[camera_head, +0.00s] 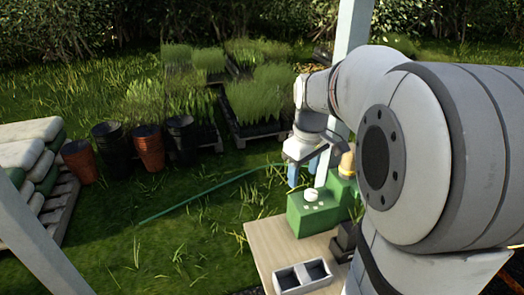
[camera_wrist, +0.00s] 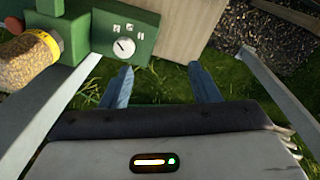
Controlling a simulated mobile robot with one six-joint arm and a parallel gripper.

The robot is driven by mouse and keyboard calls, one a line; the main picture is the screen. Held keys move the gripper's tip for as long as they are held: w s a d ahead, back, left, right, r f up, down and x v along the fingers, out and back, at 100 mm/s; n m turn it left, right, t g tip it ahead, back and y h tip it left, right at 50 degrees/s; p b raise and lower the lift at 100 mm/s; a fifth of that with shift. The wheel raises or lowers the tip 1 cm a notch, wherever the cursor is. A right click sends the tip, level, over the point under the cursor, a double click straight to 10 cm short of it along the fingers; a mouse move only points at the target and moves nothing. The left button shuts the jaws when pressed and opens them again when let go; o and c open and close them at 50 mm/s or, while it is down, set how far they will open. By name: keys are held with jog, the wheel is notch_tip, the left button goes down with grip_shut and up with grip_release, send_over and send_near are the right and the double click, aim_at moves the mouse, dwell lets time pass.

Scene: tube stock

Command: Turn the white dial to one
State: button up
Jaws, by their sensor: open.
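The white dial (camera_wrist: 124,46) is on a green box (camera_wrist: 147,20) in the wrist view, with a dark pointer line and several small white marks beside it. In the head view the dial (camera_head: 311,195) stands on top of the green box (camera_head: 318,220). My gripper (camera_wrist: 163,72) is open, its two blue fingers apart with grass showing between them. In the head view my gripper (camera_head: 303,178) is above and behind the box. I see no contact with the dial, and nothing is between the fingers. The writing on the marks is too small to read surely.
A wooden table (camera_head: 270,240) bears the box and a grey two-part tray (camera_head: 302,277). A jar with a yellow band (camera_wrist: 30,62) stands beside the box. A white post (camera_head: 352,30) rises behind my arm. Pots (camera_head: 148,148) and stacked sacks (camera_head: 30,150) are at left.

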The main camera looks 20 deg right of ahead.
jog(key=n+g+b, duration=0.1)
jog(key=n+b, duration=0.1)
send_over(311, 192)
notch_tip(311, 192, down, 5)
jog(key=shift+a+r, duration=0.1)
jog(key=shift+r, duration=0.05)
jog(key=shift+f, duration=0.25)
notch_tip(311, 192, down, 7)
jog(key=shift+f, duration=0.1)
